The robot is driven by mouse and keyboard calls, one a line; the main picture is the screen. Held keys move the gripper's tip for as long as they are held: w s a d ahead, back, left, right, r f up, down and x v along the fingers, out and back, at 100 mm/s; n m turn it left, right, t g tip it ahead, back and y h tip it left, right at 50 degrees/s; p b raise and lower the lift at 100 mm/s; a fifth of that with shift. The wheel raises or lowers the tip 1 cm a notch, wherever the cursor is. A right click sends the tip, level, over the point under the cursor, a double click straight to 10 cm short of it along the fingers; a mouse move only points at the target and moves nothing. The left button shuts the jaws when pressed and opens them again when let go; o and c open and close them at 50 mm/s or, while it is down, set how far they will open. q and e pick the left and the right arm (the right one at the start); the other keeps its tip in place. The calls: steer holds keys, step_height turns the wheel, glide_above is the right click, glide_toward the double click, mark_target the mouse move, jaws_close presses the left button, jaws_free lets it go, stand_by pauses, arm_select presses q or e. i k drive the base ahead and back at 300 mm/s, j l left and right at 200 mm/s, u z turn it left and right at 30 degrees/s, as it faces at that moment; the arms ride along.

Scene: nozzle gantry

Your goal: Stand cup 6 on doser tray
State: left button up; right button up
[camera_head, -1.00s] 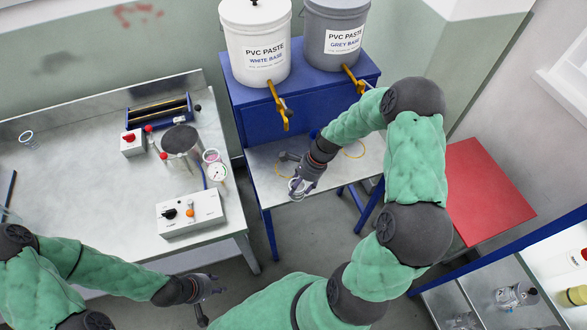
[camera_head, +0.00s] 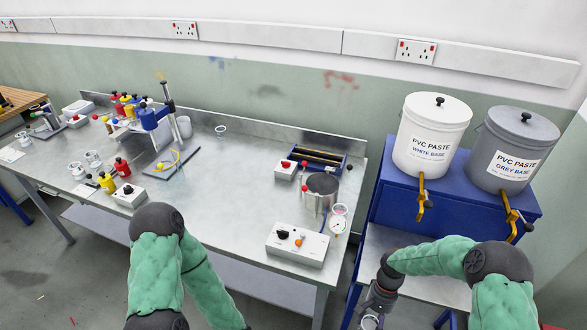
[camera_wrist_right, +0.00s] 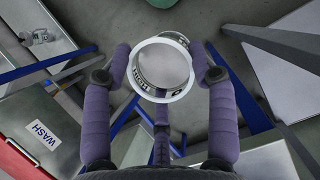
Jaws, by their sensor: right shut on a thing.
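My right gripper (camera_head: 377,305) is at the bottom of the head view, in front of the blue dispenser stand. In the right wrist view its fingers (camera_wrist_right: 163,75) are shut around a clear cup (camera_wrist_right: 163,97) with a white rim and dark lettering; I cannot read a number on it. My left gripper is outside the frames.
White (camera_head: 430,135) and grey (camera_head: 512,150) paste buckets stand on the blue stand, with yellow taps hanging over the shelf. The metal bench (camera_head: 230,195) carries a control box (camera_head: 297,243), a metal pot (camera_head: 320,190) and other cups.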

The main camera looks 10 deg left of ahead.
mark_target(105, 170)
steer(key=k+j+u, duration=0.15)
steer(key=k, duration=0.6)
steer(key=u, duration=1.65)
steer(key=i+l+u, duration=0.1)
steer(key=i+u, duration=0.3)
steer(key=i, duration=0.15)
steer(key=i+l+u, duration=0.2)
steer(key=i+u, duration=0.2)
steer(key=i+l, duration=0.1)
steer(key=i, duration=0.5)
steer(key=i+l, duration=0.15)
steer(key=i, duration=0.4)
steer(key=i+l, duration=0.1)
steer(key=i, duration=0.5)
steer(key=i+j+z, duration=0.1)
steer(key=i+z, duration=0.35)
steer(key=i+j+z, duration=0.25)
steer(key=i+z, duration=0.15)
steer(key=i, duration=0.1)
